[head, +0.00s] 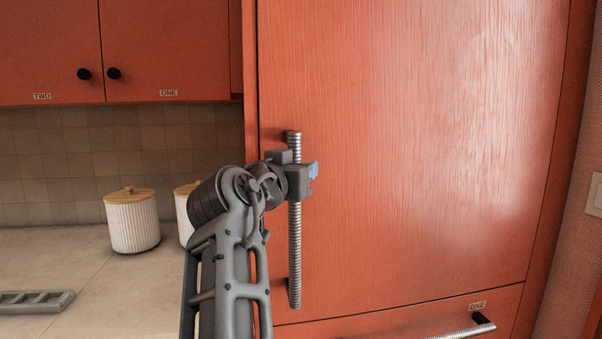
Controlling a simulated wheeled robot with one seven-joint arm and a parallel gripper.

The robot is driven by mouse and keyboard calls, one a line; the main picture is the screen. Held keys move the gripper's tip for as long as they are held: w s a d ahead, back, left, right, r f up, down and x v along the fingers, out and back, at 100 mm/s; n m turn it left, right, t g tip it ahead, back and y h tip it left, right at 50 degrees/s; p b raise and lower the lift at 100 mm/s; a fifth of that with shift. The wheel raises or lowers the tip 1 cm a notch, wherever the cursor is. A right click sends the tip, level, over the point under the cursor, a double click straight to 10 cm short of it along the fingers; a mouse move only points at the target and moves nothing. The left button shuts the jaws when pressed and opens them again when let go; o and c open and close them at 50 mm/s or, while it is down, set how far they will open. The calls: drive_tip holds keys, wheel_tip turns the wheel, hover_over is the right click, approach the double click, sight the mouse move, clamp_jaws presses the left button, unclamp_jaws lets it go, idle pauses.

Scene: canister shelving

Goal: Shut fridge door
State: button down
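The fridge door (420,140) is a tall red-orange wood-grain panel filling the right half of the head view. Its visible edges look flush with the surrounding cabinet frame, with only a thin dark line along the left and bottom. A vertical ribbed metal handle (295,250) is mounted near its left edge. My gripper (297,172) is at the upper part of this handle, its fingers seeming to lie on either side of the bar. A blue patch shows on the right finger. Whether the fingers press on the bar is unclear. My wrist hides part of the handle area.
A drawer (400,325) with a metal bar handle and a "ONE" label is below the door. Left are a counter (90,265), white ribbed canisters (132,222) with wooden lids, and a grey rack-like object (35,301). Red upper cabinets (170,45) hang above.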

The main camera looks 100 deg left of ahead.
drive_tip(key=shift+w, duration=0.55)
drive_tip(key=c, duration=0.9)
unclamp_jaws()
drive_tip(key=shift+s, duration=0.15)
drive_tip(key=shift+s, duration=0.15)
drive_tip(key=shift+b+v, duration=0.8)
drive_tip(key=shift+v, duration=3.05)
